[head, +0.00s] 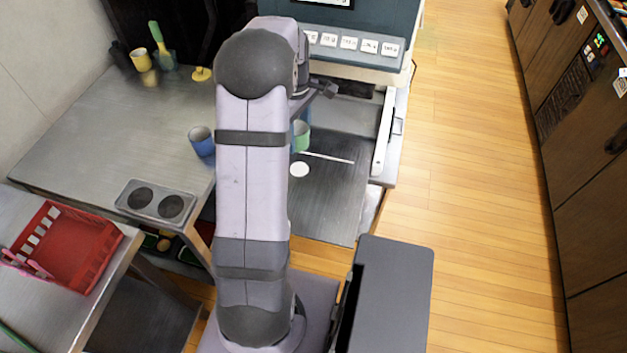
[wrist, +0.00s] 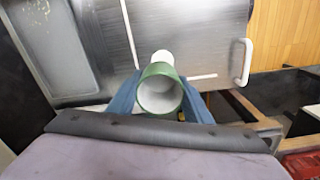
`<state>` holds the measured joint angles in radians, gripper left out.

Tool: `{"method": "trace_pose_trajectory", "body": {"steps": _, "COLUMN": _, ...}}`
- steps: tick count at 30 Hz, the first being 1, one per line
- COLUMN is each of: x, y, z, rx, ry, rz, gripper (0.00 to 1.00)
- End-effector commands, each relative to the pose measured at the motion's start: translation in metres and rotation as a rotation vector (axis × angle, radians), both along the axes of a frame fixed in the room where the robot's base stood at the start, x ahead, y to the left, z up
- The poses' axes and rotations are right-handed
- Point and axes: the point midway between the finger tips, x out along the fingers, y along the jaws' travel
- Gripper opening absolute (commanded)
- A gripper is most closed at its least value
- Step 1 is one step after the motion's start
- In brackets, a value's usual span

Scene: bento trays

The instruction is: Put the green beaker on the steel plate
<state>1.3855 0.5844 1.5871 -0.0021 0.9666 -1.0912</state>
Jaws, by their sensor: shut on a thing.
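My gripper (wrist: 160,92) is shut on a green beaker (wrist: 146,74), with a blue finger on each side of it in the wrist view. I look into the beaker's open mouth and see its pale inside. In the head view the green beaker (head: 303,136) shows just right of my arm, which partly hides it and my gripper (head: 298,127). The dark brushed steel plate (head: 335,200) lies right of my arm, with a white disc (head: 299,169) and a thin white bar on it. The plate also shows behind the beaker in the wrist view (wrist: 190,30). I cannot tell the beaker's height above it.
A blue beaker (head: 202,146) stands on the counter (head: 100,130) left of my arm. A grey holder with two round wells (head: 157,202) is at the counter's front. Yellow and green containers stand at the back left. A red basket (head: 68,245) is at lower left. A machine (head: 350,45) stands behind.

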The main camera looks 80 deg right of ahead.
Motion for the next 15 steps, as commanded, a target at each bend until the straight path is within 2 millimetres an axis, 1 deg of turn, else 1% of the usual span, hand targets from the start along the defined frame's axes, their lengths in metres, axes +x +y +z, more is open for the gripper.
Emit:
{"method": "trace_pose_trajectory", "body": {"steps": 7, "x": -0.0006, "y": 0.0052, "z": -0.0001, "rx": 0.0, "ry": 0.0, "rz": 0.212, "gripper": 0.2}}
{"method": "trace_pose_trajectory", "body": {"steps": 11, "x": -0.0006, "y": 0.0058, "z": -0.0003, "rx": 0.0, "ry": 0.0, "rz": 0.273, "gripper": 0.2}}
{"method": "trace_pose_trajectory", "body": {"steps": 15, "x": -0.0005, "y": 0.0058, "z": -0.0004, "rx": -0.001, "ry": 0.0, "rz": 0.295, "gripper": 0.2}}
